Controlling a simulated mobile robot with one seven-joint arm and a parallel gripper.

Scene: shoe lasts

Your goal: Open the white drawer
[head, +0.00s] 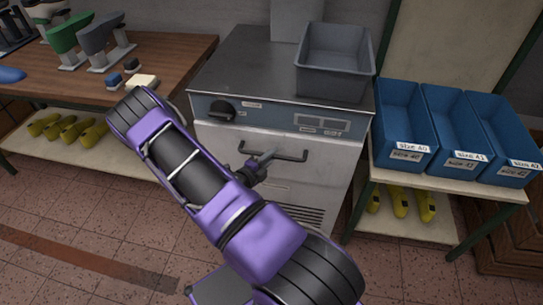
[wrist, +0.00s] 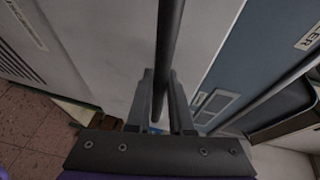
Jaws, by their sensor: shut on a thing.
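The white drawer (head: 312,172) is in the front of a grey-topped machine, below its blue control strip. It also shows in the wrist view (wrist: 100,45). I see no clear gap around its front. Its dark bar handle (head: 290,156) runs across the upper part of the front. My gripper (head: 262,160) is at the left part of this handle. In the wrist view, the fingers of my gripper (wrist: 160,105) are on either side of the handle bar (wrist: 170,40) and shut on it. My forearm hides the left lower part of the drawer front.
A grey bin (head: 335,65) stands on the machine top. Blue crates (head: 405,120) stand on a shelf at right, with yellow lasts below. A wooden bench (head: 165,55) with lasts is at left. The tiled floor (head: 70,220) at front left is clear.

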